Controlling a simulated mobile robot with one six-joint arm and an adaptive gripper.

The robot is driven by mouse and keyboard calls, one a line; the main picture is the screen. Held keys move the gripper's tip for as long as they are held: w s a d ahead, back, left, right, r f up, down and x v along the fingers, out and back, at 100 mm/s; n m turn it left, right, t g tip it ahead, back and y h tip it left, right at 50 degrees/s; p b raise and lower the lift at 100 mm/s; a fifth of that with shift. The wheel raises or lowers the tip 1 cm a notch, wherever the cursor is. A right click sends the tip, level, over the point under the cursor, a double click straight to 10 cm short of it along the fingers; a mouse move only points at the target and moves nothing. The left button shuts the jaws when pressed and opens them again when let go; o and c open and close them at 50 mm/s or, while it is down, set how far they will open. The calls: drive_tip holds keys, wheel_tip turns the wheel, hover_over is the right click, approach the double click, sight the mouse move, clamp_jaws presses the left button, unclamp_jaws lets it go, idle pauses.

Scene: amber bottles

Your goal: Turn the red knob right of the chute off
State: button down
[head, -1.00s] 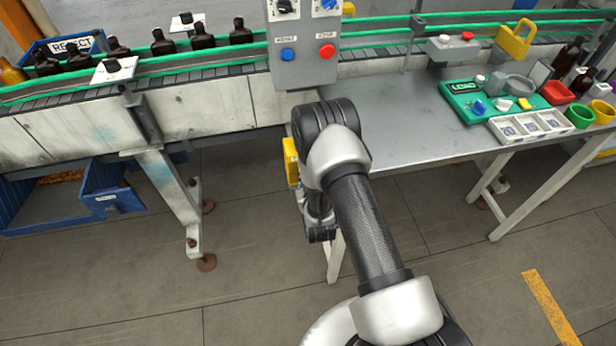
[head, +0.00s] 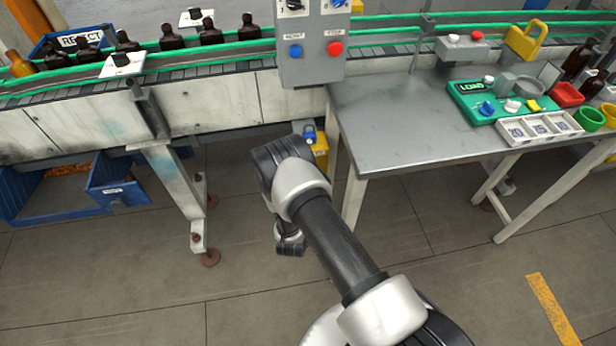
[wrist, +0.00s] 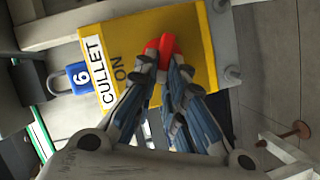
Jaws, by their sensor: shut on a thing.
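The red knob (wrist: 163,45) is on the face of a yellow box (wrist: 190,22) in the wrist view. The box bears the words CULLET and ON, and ON reads beside the knob. My gripper (wrist: 163,60) is shut on the knob, its fingertips covering much of it, so its exact pointing is hard to tell. In the head view the yellow box (head: 320,158) is under the conveyor, left of the grey table, partly behind my arm. The knob and my gripper's fingers are hidden there. I cannot make out the chute for sure.
A blue padlock (wrist: 70,82) marked 6 hangs beside the box's label. The grey table (head: 385,135) and its leg stand right of the box. A blue bin (head: 40,195) with orange bits is at the left under the conveyor. The floor in front is clear.

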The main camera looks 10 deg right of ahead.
drive_tip(key=n, duration=0.2)
drive_tip(key=f+n+t+h, duration=0.1)
drive_tip(key=n, duration=0.1)
drive_tip(key=shift+a+f, duration=0.1)
idle(0.5)
drive_tip(key=c, duration=1.7)
unclamp_jaws()
drive_tip(key=shift+o, duration=0.2)
drive_tip(key=shift+s+a, duration=0.1)
drive_tip(key=v, duration=1.1)
drive_tip(key=shift+s+f, duration=0.2)
drive_tip(key=shift+s, duration=0.25)
